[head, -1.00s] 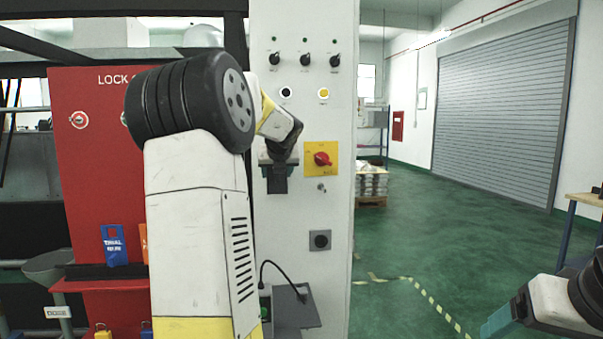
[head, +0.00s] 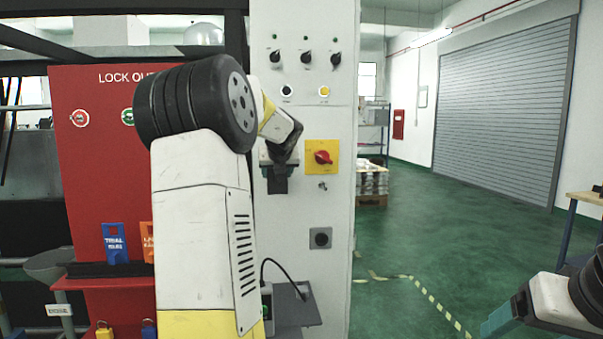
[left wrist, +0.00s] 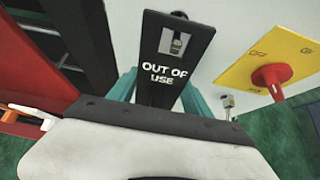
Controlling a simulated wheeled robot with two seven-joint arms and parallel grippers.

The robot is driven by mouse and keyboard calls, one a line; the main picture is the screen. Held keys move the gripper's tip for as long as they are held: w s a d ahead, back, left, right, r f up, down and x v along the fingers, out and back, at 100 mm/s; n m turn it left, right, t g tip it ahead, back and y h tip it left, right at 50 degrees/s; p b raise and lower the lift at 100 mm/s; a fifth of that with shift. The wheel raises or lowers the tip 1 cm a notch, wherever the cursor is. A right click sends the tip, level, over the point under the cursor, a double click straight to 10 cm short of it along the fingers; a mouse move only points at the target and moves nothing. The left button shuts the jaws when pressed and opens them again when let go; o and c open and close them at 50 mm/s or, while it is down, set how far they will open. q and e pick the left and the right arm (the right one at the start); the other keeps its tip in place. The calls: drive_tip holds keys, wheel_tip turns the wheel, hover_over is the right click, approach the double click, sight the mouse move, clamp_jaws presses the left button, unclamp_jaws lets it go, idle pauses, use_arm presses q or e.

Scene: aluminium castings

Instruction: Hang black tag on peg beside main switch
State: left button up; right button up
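The black tag (left wrist: 172,62), marked "OUT OF USE", stands between the teal fingers of my left gripper in the left wrist view. My left gripper (head: 278,170) is shut on it, and the tag's lower part (head: 277,185) shows below the fingers in the head view. The main switch (head: 323,158) is a red knob on a yellow plate, right of the gripper. A small metal peg (head: 322,186) sticks out just below the plate; a metal fitting (left wrist: 228,101) also shows right of the tag in the left wrist view. My right gripper (head: 498,322) is at the lower right, partly cut off.
The white cabinet (head: 335,215) carries knobs, buttons and a grey socket (head: 320,238). A small shelf (head: 296,306) with a cable is below. The red lockout board (head: 90,190) stands left, with blue (head: 115,243) and orange tags. The floor at right is open.

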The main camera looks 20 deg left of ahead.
use_arm(q)
drive_tip(key=o, duration=0.5)
drive_tip(key=v, duration=0.8)
drive_tip(key=d+r+m+t, duration=0.3)
drive_tip(key=r+m, duration=0.2)
drive_tip(key=s+d+r+m+t+h, duration=0.1)
drive_tip(key=s+d+m+t+h, duration=0.2)
drive_tip(key=d+m, duration=0.55)
drive_tip(key=s+d+r+m+h, duration=0.1)
drive_tip(key=s+d+m+h, duration=0.3)
drive_tip(key=d+m, duration=0.5)
drive_tip(key=s+d+f+m+g+h, duration=0.25)
drive_tip(key=s+d+f+m, duration=0.35)
drive_tip(key=m, duration=0.3)
drive_tip(key=s+a+f+m+g+y, duration=0.1)
drive_tip(key=s+f+m+g, duration=0.5)
drive_tip(key=s+f+m, duration=0.5)
drive_tip(key=s+f, duration=0.6)
drive_tip(key=shift+s+a+f+g, duration=0.35)
drive_tip(key=shift+s+a+f, duration=0.05)
